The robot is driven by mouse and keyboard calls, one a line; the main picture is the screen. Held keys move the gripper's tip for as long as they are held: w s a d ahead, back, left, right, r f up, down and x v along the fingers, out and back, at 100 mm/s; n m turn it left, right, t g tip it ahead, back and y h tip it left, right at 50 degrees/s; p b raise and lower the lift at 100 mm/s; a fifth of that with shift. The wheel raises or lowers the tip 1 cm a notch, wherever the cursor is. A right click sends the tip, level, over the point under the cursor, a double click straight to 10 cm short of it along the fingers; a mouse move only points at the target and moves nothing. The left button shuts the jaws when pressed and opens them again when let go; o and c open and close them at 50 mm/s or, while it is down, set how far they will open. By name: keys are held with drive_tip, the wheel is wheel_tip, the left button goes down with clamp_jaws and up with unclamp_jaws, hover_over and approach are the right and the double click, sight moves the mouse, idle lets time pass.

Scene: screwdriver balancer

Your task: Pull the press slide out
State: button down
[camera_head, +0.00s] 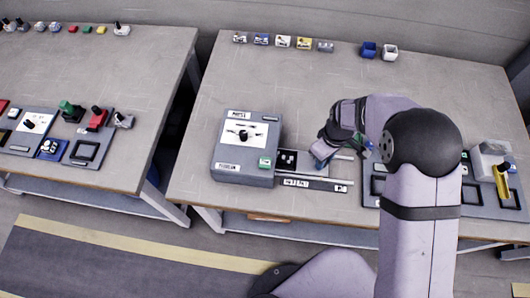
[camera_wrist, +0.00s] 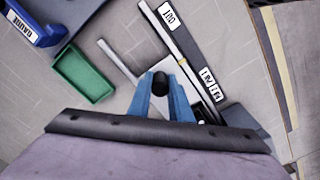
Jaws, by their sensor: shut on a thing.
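The press (camera_head: 245,145) is a grey box with a white-labelled top and a small green button, on the right-hand table. Its slide (camera_head: 290,162) shows to the right of the box, between two light rails, with a dark plate on it. My gripper (camera_head: 322,152) is over the slide, apart from the press body. In the wrist view my gripper's blue fingers (camera_wrist: 161,98) are shut on a dark round knob (camera_wrist: 160,82), which appears to be the slide's handle. The fingers and wrist hide part of the slide. The labelled front rail (camera_wrist: 190,55) runs beside the fingers.
A green bin (camera_wrist: 83,73) and a blue bin (camera_wrist: 30,25) lie beyond the slide. A grey fixture with a yellow part (camera_head: 502,178) stands at the table's right end. Small parts (camera_head: 283,41) line the back edge. The table behind the press is clear.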

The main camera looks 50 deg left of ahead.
drive_tip(key=shift+w+d+f, duration=0.15)
drive_tip(key=shift+w+d, duration=0.95)
drive_tip(key=shift+d, duration=0.2)
drive_tip(key=shift+w+d+f, duration=0.1)
drive_tip(key=shift+w+d, duration=0.95)
drive_tip(key=shift+d, duration=0.2)
drive_tip(key=c, duration=1.5)
unclamp_jaws()
drive_tip(key=shift+w+d, duration=0.1)
drive_tip(key=shift+r, duration=0.15)
drive_tip(key=shift+r+p, duration=0.25)
drive_tip(key=shift+p, duration=0.15)
drive_tip(key=r+p, duration=0.1)
drive_tip(key=r, duration=0.1)
drive_tip(key=r+p, duration=0.3)
drive_tip(key=r, duration=0.1)
drive_tip(key=shift+w+a+r+p, duration=0.1)
drive_tip(key=shift+a+r+p, duration=0.2)
